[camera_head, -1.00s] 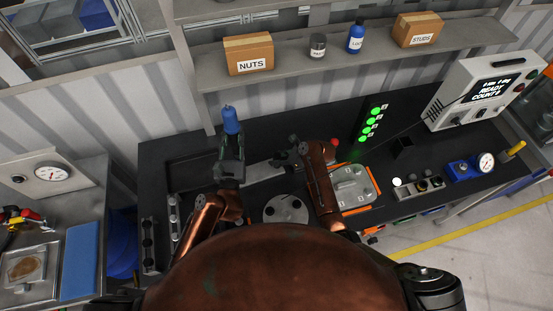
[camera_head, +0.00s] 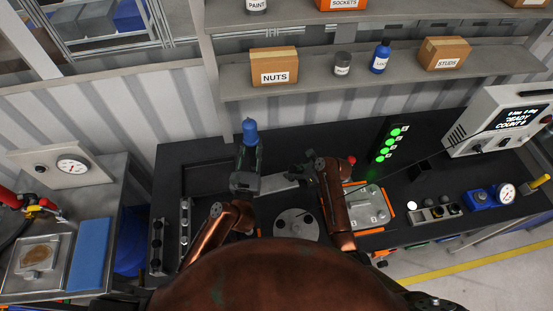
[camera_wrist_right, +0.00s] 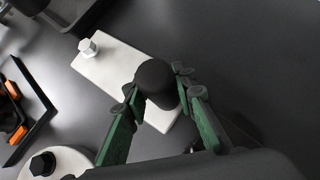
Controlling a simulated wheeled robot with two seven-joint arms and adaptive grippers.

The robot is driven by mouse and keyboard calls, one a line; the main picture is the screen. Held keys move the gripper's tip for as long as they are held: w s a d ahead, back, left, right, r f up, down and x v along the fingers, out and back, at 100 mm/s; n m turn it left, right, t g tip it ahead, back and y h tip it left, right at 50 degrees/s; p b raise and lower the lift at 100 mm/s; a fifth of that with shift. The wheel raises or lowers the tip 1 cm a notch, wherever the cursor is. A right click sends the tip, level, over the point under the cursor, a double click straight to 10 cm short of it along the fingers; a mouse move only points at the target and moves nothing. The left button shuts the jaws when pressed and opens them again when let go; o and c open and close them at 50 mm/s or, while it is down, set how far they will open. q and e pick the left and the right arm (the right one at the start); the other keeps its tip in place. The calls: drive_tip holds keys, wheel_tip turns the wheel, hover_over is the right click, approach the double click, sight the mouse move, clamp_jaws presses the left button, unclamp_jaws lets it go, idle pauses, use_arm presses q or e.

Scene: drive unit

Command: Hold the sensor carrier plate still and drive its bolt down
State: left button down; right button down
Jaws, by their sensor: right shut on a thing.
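The sensor carrier plate (camera_head: 275,188) is a pale flat bar on the dark bench; it also shows in the right wrist view (camera_wrist_right: 112,66). Its bolt (camera_wrist_right: 88,47), with a pale hex head, stands at the plate's far-left end in that view. My right gripper (camera_head: 304,168) is over the plate's right end, its green fingers shut on a round black knob (camera_wrist_right: 157,80) there. My left gripper (camera_head: 247,160) is beside the plate's left end, with a blue-topped tool (camera_head: 249,130) rising between its fingers. The tool's lower end is hidden.
A round grey disc (camera_head: 297,224) lies in front of the plate. A grey plate with an orange edge (camera_head: 366,205) is to the right. Green indicator lights (camera_head: 389,145) stand behind it. A shelf (camera_head: 320,82) with boxes and bottles runs along the back.

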sight(254, 166)
use_arm(q)
drive_tip(key=shift+f, duration=4.6)
drive_tip(key=shift+f, duration=0.95)
idle(1.9)
